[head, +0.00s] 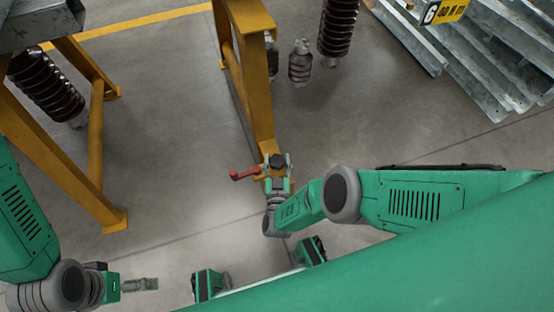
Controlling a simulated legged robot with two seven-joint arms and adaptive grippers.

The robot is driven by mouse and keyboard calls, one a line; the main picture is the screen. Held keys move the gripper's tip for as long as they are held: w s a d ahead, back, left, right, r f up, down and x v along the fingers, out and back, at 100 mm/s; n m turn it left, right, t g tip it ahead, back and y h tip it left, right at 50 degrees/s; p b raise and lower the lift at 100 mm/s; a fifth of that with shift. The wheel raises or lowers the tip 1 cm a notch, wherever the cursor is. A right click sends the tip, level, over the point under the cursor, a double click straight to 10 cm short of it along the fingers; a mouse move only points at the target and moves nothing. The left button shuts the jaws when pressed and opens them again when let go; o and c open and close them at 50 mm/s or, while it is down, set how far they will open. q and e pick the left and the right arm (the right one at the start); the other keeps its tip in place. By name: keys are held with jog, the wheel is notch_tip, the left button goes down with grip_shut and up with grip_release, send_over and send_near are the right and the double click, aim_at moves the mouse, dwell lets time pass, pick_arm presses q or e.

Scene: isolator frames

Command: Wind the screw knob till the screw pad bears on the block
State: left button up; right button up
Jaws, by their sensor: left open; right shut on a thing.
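My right gripper (279,167) is at the foot of a yellow post, its fingers shut around a small dark knob (277,160), which looks like the screw knob. A red handle or lever (243,174) sticks out to the left just beside the gripper. The screw pad and the block cannot be made out; the gripper and wrist cover that spot. My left gripper (146,284) is at the lower left, open and empty above the floor, well apart from the knob.
The yellow post (250,80) rises behind the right gripper. Another yellow frame (97,150) stands at left. Dark ribbed insulators (338,28) are at the top, another (47,88) at left. Galvanised steel sections (480,60) lie at upper right. The floor between the frames is clear.

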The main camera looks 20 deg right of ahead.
aim_at(276, 169)
jog(key=shift+s+f, duration=0.1)
jog(key=o, duration=1.2)
jog(key=v, duration=0.7)
jog(key=shift+s+a, duration=0.15)
jog(key=shift+s, duration=0.05)
jog(key=shift+w, duration=0.1)
